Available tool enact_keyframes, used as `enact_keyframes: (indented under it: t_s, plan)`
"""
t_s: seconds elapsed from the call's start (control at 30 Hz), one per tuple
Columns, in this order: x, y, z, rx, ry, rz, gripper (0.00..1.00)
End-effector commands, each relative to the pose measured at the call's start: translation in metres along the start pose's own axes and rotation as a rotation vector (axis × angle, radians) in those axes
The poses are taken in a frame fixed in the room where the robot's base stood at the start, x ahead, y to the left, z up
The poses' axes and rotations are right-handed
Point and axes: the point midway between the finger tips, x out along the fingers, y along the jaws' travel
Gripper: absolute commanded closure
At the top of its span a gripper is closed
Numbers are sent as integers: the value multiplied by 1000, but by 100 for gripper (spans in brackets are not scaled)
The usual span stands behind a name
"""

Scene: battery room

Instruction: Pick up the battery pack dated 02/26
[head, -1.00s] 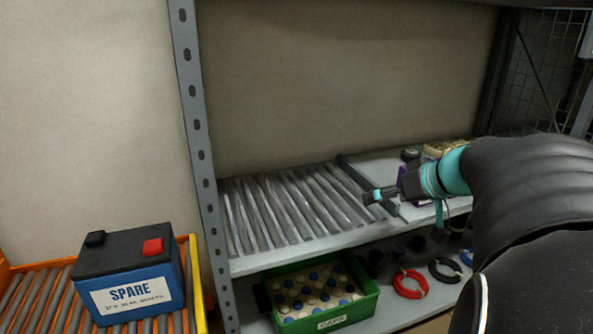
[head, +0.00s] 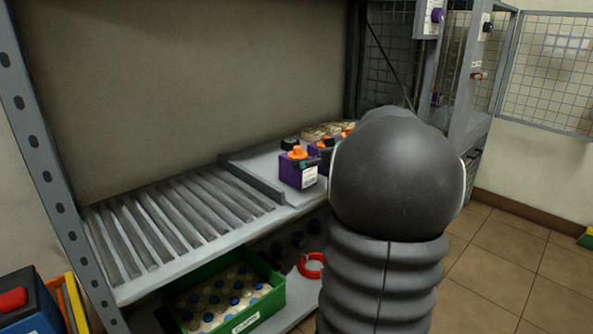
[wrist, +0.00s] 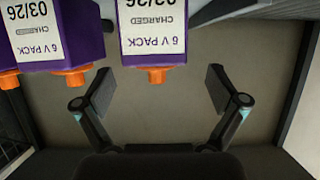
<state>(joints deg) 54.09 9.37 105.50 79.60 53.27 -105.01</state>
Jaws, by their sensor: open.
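In the head view several purple battery packs with orange caps stand on the shelf; the nearest pack (head: 290,174) has a white label. In the wrist view labels appear upside down. The left pack (wrist: 75,57) is dated 03/26. The middle pack (wrist: 153,62) reads "6 V PACK, CHARGED"; the top edge cuts its date, ending in /26, and I cannot read its month surely. My gripper (wrist: 160,87) is open and empty, with the middle pack's orange cap in line with the gap between its fingers. In the head view my arm hides the gripper.
The packs stand on a flat shelf section (head: 250,160) beside grey rollers (head: 180,222). A green crate (head: 230,310) of blue-capped bottles and a red coil (head: 311,265) are below. A blue battery (head: 30,300) is at lower left. Wire mesh (head: 545,70) stands at right.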

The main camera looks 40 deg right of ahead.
Motion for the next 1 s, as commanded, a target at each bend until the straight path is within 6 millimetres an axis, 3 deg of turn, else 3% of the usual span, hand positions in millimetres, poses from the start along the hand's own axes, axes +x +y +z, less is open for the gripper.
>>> enact_keyframes:
  t_s: [0.27,0.6,0.83,0.87,1.0]
  plan:
    - [14,1,-1,1,0,-1,4]
    - [57,5,-2,0,-1,-2,4]
    - [59,6,-1,0,0,1,4]
    - [59,6,-1,0,0,1,7]
    - [59,5,-1,0,0,0,42]
